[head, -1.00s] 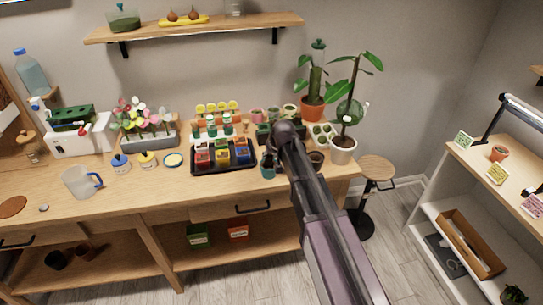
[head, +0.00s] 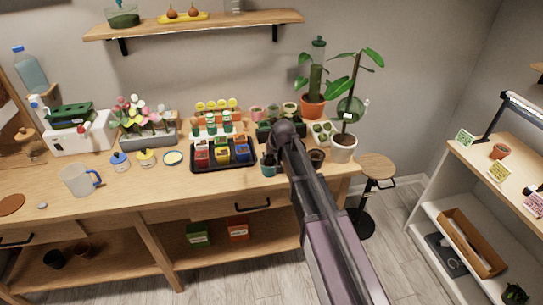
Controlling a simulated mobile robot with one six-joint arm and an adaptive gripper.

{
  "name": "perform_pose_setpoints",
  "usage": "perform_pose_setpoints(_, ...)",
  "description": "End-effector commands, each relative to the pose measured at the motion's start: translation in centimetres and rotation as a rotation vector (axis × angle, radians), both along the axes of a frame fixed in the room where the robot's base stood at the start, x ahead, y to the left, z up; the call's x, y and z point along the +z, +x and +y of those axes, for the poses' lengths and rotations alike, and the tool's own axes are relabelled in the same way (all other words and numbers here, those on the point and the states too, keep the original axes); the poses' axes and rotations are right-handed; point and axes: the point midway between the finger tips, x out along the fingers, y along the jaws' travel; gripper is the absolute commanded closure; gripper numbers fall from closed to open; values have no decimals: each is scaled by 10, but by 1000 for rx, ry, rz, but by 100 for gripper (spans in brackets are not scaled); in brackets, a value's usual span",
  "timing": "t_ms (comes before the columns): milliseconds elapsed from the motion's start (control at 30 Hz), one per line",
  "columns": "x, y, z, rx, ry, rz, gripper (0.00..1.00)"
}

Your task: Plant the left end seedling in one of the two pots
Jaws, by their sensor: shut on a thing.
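My arm reaches from the bottom right over the bench, and its dark rounded end joint stands in front of the seedling area. My gripper is hidden behind it, so its fingers and anything in them do not show. A dark seedling tray (head: 263,132) with small green plants stands behind the joint, partly covered. A teal pot (head: 268,170) stands left of the arm at the bench front, with something dark at its top. A dark pot (head: 316,158) stands just right of the arm. I cannot make out the left end seedling.
A black tray (head: 222,168) with colourful seed packets lies left of the teal pot. A white pot (head: 344,148) with a tall leafy plant and a terracotta pot (head: 313,108) stand right. A clear mug (head: 77,180) stands left. The bench front between mug and tray is free.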

Motion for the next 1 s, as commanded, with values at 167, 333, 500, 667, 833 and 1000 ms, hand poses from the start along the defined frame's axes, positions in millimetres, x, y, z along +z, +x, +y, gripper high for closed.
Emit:
perform_pose_setpoints(167, 0, 0, 0, 0, 0, 0, 50)
perform_pose_setpoints(333, 0, 0, 0, 0, 0, 0, 16)
perform_pose_setpoints(500, 0, 0, 0, 0, 0, 0, 16)
perform_pose_setpoints(667, 0, 0, 0, 0, 0, 0, 0)
perform_pose_setpoints(833, 0, 0, 0, 0, 0, 0, 0)
perform_pose_setpoints(1000, 0, 0, 0, 0, 0, 0, 0)
